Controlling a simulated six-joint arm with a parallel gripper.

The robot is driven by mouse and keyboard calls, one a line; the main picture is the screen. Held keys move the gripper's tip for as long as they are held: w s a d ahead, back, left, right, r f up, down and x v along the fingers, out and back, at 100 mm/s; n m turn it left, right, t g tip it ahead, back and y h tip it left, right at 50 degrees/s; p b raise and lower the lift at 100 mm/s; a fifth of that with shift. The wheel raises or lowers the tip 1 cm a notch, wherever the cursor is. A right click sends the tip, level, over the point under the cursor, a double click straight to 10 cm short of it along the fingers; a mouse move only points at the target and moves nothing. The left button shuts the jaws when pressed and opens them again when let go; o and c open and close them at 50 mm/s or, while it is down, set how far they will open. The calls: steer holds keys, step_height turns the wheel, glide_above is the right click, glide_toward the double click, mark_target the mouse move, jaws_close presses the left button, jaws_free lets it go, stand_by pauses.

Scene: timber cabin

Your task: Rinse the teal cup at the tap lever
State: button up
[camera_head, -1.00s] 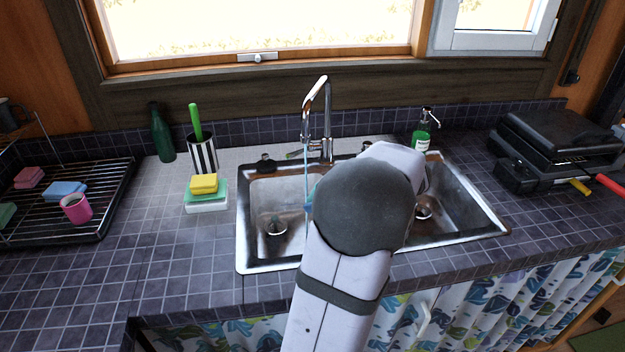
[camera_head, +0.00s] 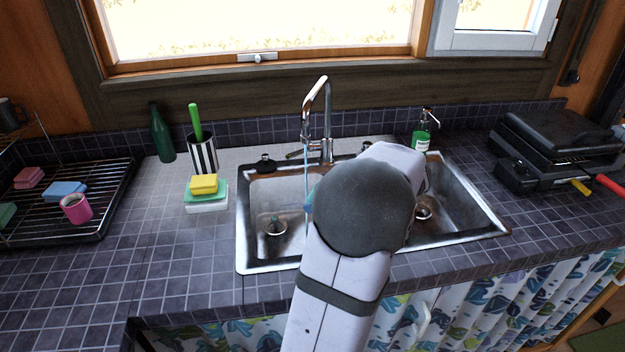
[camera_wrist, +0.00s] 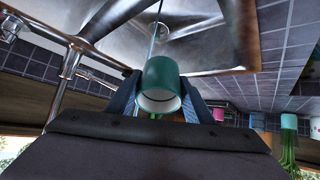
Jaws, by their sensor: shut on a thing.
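The teal cup (camera_wrist: 161,82) is between the two fingers of my gripper (camera_wrist: 160,97), which is shut on it. In the head view only a teal sliver of the cup (camera_head: 309,197) shows at the left of my arm; the arm hides the rest and my gripper. The tap (camera_head: 318,115) stands behind the sink, with its lever (camera_head: 295,154) at the left of its base. A thin stream of water (camera_head: 307,172) falls from the spout beside the visible edge of the cup. In the wrist view the stream (camera_wrist: 156,35) lines up with the cup.
The double sink (camera_head: 262,195) lies under the cup. To its left are stacked sponges (camera_head: 205,190), a striped holder (camera_head: 202,155), a green bottle (camera_head: 161,135) and a rack (camera_head: 100,195) with a pink cup (camera_head: 76,208). A soap bottle (camera_head: 421,138) and black grill (camera_head: 550,145) stand right.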

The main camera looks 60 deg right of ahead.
steer(key=s+a+r+b, duration=0.1)
steer(key=s+a+r, duration=0.2)
steer(key=r, duration=0.1)
steer(key=shift+a, duration=0.4)
steer(key=shift+s, duration=0.15)
steer(key=s+a+r+m+h, duration=0.1)
steer(key=s+r+m, duration=0.1)
steer(key=s+r, duration=0.15)
steer(key=s+d+f+m+g+h, duration=0.2)
steer(key=s+m, duration=0.2)
steer(key=s, duration=0.1)
steer(key=s+d+f+m+g+h, duration=0.1)
steer(key=s+f+m+g+h, duration=0.2)
steer(key=s+m, duration=0.1)
steer(key=s+d+f+m+g+h, duration=0.2)
steer(key=s+f+m+g+h, duration=0.1)
steer(key=s+m, duration=0.2)
steer(key=shift+s+d, duration=0.15)
steer(key=shift+s, duration=0.4)
steer(key=shift+s+d, duration=0.15)
steer(key=shift+s, duration=0.4)
steer(key=shift+w, duration=0.1)
